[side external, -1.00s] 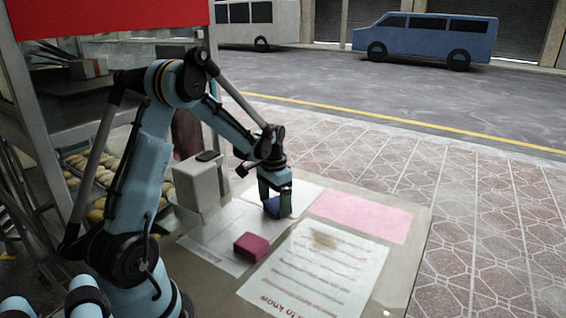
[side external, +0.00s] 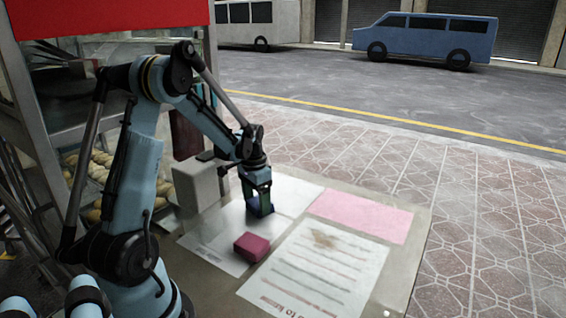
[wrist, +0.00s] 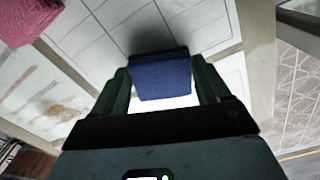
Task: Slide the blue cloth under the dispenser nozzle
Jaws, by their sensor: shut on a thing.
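The blue cloth (wrist: 160,76) is a folded, block-like piece between my two fingers in the wrist view. My gripper (side external: 260,204) is shut on it, with one finger on each side. In the side view the cloth (side external: 261,209) shows only as a dark blue patch low between the fingers, at or just above the white tiled sheet. A grey box (side external: 197,186), which looks like the dispenser, stands left of my gripper with a gap between them. I cannot make out its nozzle clearly.
A dark pink block (side external: 251,246) lies in front of my gripper. A pink sheet (side external: 362,216) and a stained, printed sheet (side external: 315,265) lie flat to the right. A glass case with bread (side external: 95,172) stands behind on the left. The counter's right edge borders the pavement.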

